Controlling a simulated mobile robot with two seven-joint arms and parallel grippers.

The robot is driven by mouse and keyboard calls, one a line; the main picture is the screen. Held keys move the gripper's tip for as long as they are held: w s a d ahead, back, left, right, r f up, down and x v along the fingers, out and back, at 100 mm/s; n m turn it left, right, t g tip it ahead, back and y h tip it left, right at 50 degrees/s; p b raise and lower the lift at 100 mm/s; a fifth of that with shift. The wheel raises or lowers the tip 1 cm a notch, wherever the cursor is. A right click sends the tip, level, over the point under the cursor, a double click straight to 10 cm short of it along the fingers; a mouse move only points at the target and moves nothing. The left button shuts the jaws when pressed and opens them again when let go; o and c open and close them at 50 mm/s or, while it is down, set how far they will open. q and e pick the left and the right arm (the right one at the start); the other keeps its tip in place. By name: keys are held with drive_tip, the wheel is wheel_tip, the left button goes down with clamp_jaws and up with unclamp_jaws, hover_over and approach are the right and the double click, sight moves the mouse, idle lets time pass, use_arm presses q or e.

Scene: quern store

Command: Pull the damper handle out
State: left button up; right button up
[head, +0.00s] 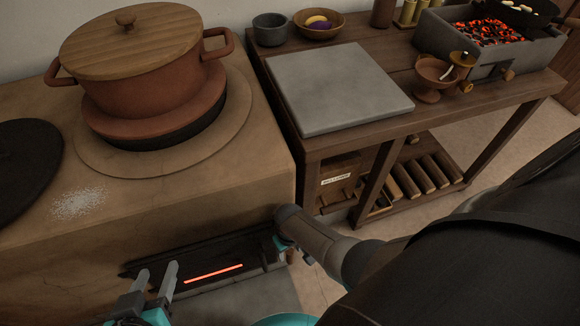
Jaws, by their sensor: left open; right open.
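The clay stove (225,205) fills the left side, with a dark metal panel (160,265) low on its front. A glowing orange slot (213,273) runs across this panel. I cannot clearly make out a damper handle; the panel's right end is partly covered by my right arm. My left gripper (157,273) is open and empty, its two grey fingers pointing up in front of the panel's left part. My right gripper (290,247) is open at the panel's right end, mostly hidden behind its own arm; whether it touches anything is unclear.
A lidded clay pot (150,75) stands on the stove, with a black disc (25,165) at left. A wooden table (330,145) to the right bears a grey slab (335,88), bowls and a brazier (440,40) with glowing coals. Floor (510,135) shows beyond the table.

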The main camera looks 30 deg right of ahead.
use_arm(q)
drive_tip(key=shift+w+d+r+t+h+b, duration=0.15)
drive_tip(key=shift+d+t+h+b, duration=0.1)
drive_tip(key=shift+d+t, duration=0.2)
drive_tip(key=shift+w+d+r+t+h+b, duration=0.15)
drive_tip(key=shift+d+t+h, duration=0.1)
drive_tip(key=shift+d+t, duration=0.15)
use_arm(e)
drive_tip(key=shift+f, duration=0.55)
clamp_jaws()
idle(0.6)
